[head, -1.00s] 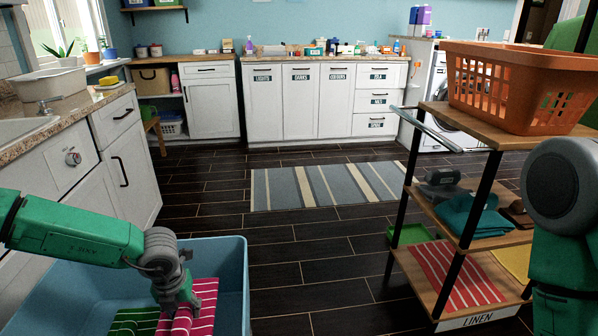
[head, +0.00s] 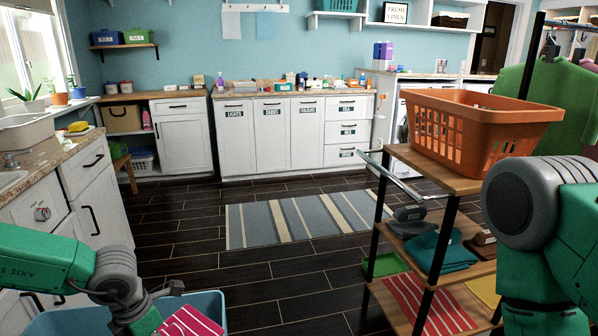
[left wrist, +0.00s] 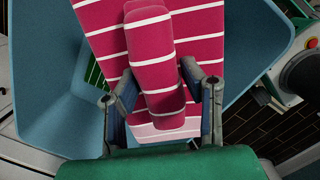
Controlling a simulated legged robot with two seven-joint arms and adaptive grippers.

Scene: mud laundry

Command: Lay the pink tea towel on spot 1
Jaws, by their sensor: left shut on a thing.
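The pink tea towel with white stripes (head: 191,322) shows at the bottom of the head view, partly cut off. In the left wrist view the towel (left wrist: 200,35) is folded, with a raised fold pinched between the fingers. My left gripper (left wrist: 160,95) is shut on that fold, over the blue tub (left wrist: 40,90). In the head view the left gripper (head: 150,310) is at the tub's rim. My right arm is at the right edge, its gripper out of view. No marking for spot 1 can be read.
A wooden shelf rack (head: 447,181) stands at right. It holds an orange basket (head: 480,128), a teal cloth (head: 440,250), a red striped cloth (head: 425,305) and a yellow cloth (head: 483,290). A striped rug (head: 290,218) lies on the dark floor. A counter (head: 60,165) runs along the left.

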